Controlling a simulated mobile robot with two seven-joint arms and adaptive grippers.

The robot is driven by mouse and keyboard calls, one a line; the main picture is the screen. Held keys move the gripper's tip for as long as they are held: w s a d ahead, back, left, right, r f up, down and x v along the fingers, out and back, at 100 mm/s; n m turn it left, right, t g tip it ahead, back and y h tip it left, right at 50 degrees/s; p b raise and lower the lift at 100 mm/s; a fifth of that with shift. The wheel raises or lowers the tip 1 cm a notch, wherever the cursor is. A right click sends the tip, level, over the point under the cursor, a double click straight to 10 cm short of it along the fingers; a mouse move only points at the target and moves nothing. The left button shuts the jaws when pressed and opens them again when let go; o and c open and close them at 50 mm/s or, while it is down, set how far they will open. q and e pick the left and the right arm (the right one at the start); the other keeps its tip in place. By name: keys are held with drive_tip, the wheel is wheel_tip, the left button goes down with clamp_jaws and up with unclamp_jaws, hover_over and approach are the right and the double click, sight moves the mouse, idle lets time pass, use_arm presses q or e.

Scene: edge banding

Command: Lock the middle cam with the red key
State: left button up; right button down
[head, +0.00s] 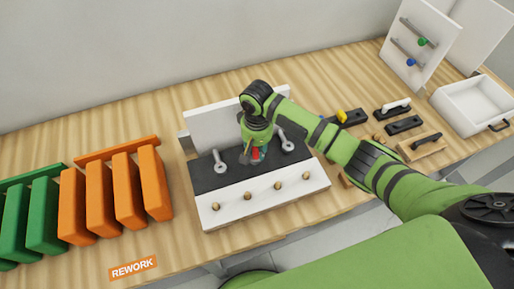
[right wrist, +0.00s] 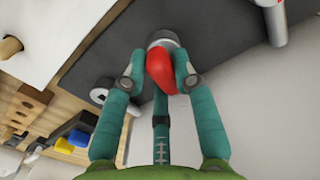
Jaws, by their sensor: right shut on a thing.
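The red key (head: 256,153) is in my right gripper (head: 254,157) over the dark strip of the white panel. In the right wrist view both teal fingertips (right wrist: 158,75) close on the red key (right wrist: 162,72), and its end meets a pale round piece, the middle cam (right wrist: 163,39). Whether the key is fully seated there I cannot tell. The left cam (head: 220,163) and the right cam (head: 286,141), grey with round heads, stand to either side on the dark strip. My fingers largely hide the middle cam in the head view. My left gripper is not in view.
The white front board (head: 265,200) carries several brass-coloured pegs. Orange (head: 128,190) and green (head: 45,215) panels stand in racks at the left. A REWORK label marks the front edge.

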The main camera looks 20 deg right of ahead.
drive_tip(key=shift+a+r, duration=0.1)
drive_tip(key=shift+r, duration=2.85)
